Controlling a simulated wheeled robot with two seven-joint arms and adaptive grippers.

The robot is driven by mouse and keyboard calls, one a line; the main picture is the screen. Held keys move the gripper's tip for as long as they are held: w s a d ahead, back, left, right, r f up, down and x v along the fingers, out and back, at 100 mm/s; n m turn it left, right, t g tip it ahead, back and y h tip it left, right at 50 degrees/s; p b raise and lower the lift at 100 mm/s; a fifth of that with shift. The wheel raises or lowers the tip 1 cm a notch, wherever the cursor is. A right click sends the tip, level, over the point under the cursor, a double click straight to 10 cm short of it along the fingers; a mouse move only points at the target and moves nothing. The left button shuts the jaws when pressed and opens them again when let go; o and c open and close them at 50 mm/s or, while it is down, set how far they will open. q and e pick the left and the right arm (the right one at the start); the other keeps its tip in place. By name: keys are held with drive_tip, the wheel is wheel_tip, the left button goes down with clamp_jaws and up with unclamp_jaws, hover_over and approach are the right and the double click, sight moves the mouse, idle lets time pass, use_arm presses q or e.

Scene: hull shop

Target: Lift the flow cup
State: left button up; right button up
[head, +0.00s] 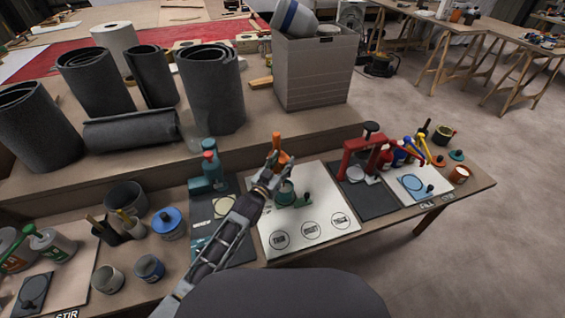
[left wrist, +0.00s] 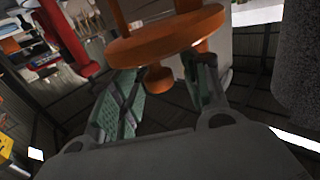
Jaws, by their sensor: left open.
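An orange piece (head: 279,152), which looks like the flow cup, stands just beyond my left gripper (head: 271,168) above the white board (head: 290,240). In the left wrist view, a broad orange disc (left wrist: 165,37) with stems and a small round knob below it is close to the fingertips. My left gripper also shows there (left wrist: 163,80), its green-padded fingers apart on either side of the knob. Whether they touch it I cannot tell. The gripper hides part of the orange piece in the head view. My right gripper is not in view.
A green piece (head: 285,193) and a dark green knob (head: 307,199) are close by on the board. Grey rolls (head: 210,88) and a bin (head: 313,72) stand behind on a raised shelf.

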use_arm(q)
drive_tip(key=shift+w+d, duration=0.2)
drive_tip(key=shift+w, duration=0.05)
drive_tip(key=shift+c, duration=0.5)
clamp_jaws()
